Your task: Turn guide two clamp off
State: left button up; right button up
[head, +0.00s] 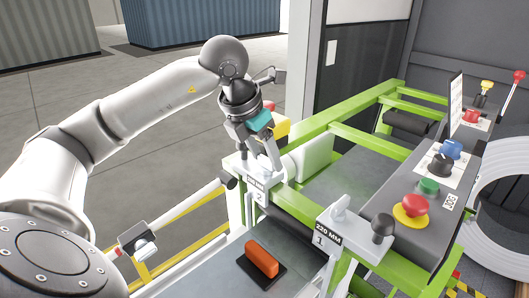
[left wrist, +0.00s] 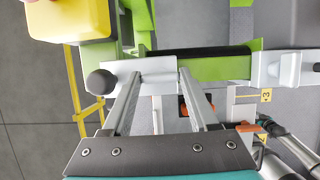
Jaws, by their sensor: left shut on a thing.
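The guide two clamp (head: 257,196) is a white block with a dark label and a "2" on the green rail. A dark round knob (head: 228,181) sticks out at its left; this knob also shows in the left wrist view (left wrist: 101,83). My left gripper (head: 262,152) reaches down onto the top of the clamp from above. In the left wrist view its two fingers (left wrist: 160,103) stand on either side of the clamp's pale upper part, shut on the clamp handle. The fingers partly hide the handle, so its exact angle is unclear.
Clamp one (head: 340,228), labelled 220 MM, stands nearer with a black knob (head: 383,224). An orange block (head: 262,258) lies on the grey bed. A control box (head: 430,205) with coloured buttons is at right. A yellow block (left wrist: 70,20) is close by in the wrist view.

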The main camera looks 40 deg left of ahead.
pick_arm(q)
jog(key=o, duration=1.4)
jog(key=shift+r, duration=0.1)
jog(key=p+v, duration=0.3)
jog(key=v, duration=1.2)
jog(key=shift+s, duration=0.15)
